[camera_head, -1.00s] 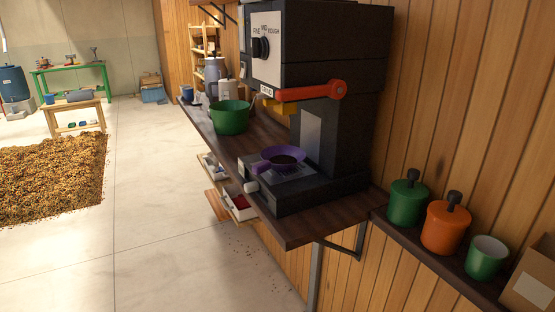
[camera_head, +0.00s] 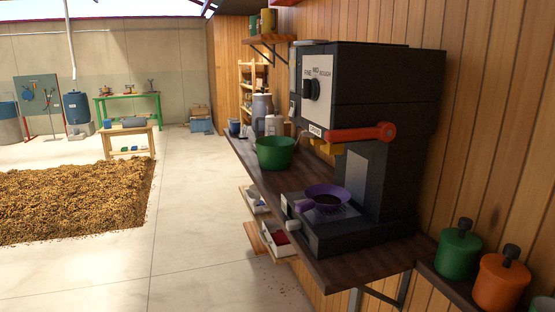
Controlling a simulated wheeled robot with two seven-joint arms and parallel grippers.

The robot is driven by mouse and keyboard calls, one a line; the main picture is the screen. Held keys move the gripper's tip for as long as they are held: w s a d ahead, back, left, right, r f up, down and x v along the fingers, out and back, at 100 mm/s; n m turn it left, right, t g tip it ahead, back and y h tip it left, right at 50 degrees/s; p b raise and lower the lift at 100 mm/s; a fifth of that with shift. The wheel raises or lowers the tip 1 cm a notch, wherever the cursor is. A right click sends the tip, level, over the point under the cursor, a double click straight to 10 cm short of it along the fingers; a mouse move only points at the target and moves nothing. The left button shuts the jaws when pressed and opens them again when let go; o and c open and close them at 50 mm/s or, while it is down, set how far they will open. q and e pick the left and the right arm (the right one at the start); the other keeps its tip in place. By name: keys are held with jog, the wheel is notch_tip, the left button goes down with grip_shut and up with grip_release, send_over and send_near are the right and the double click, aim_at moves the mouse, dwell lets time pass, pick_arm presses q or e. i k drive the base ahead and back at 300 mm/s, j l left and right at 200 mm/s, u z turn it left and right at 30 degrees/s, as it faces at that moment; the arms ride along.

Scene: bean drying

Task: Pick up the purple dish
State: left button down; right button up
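The purple dish (camera_head: 327,194) sits on the base of the black grinder (camera_head: 370,130), under its yellow spout. It looks round and shallow, with dark contents, and a purple handle points to the left. Neither of my grippers is in view.
The grinder stands on a dark wooden wall shelf (camera_head: 369,262). A green bowl (camera_head: 275,153) stands behind it, with jugs farther back. Green (camera_head: 458,252) and orange (camera_head: 502,281) canisters are at the lower right. A bean pile (camera_head: 75,197) covers the floor at left; pale floor between is clear.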

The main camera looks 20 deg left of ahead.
aim_at(324, 198)
jog(key=i+l, duration=0.15)
jog(key=i, duration=0.2)
jog(key=i+l, duration=0.1)
jog(key=i, duration=0.25)
jog(key=u, duration=1.6)
